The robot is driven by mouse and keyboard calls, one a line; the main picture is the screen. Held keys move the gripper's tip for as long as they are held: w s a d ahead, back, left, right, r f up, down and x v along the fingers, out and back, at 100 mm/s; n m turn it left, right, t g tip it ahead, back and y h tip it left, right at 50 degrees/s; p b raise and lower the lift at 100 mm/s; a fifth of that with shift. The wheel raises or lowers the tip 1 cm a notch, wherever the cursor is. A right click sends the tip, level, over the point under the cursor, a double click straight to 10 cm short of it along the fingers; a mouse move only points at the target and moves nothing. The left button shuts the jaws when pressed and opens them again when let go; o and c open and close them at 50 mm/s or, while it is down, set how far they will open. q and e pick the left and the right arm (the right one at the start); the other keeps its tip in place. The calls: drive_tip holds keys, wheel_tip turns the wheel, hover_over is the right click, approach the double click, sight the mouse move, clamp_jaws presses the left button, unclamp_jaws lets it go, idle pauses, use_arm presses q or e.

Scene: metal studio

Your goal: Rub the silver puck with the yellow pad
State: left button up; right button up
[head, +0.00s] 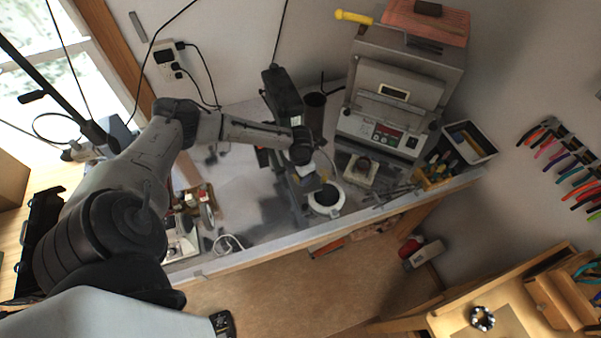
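My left arm reaches in from the left over the metal workbench (240,190). My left gripper (312,184) points down near the bench's front edge, just above a pale round piece with a dark centre (326,212). A small yellowish patch shows at the gripper's tip; I cannot tell whether it is the yellow pad or whether the fingers are shut on it. I cannot make out the silver puck for certain; the wrist hides part of the bench. My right gripper is not in view.
A large grey machine (395,90) with a control panel stands at the back right. Small equipment (185,235) stands at the left end. Pliers (565,160) hang on the wall.

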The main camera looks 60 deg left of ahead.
use_arm(q)
drive_tip(key=shift+s+a, duration=0.1)
drive_tip(key=shift+a, duration=0.5)
drive_tip(key=shift+d+p, duration=0.35)
drive_tip(key=shift+d, duration=0.55)
drive_tip(key=shift+a+f, duration=0.1)
drive_tip(key=shift+a, duration=0.85)
drive_tip(key=shift+d, duration=0.9)
drive_tip(key=shift+a, duration=0.85)
drive_tip(key=shift+d+p, duration=0.45)
drive_tip(key=shift+d, duration=0.4)
drive_tip(key=shift+a, duration=0.85)
drive_tip(key=shift+d, duration=0.85)
drive_tip(key=shift+a, duration=0.85)
drive_tip(key=shift+d+p, duration=0.3)
drive_tip(key=shift+d, duration=0.6)
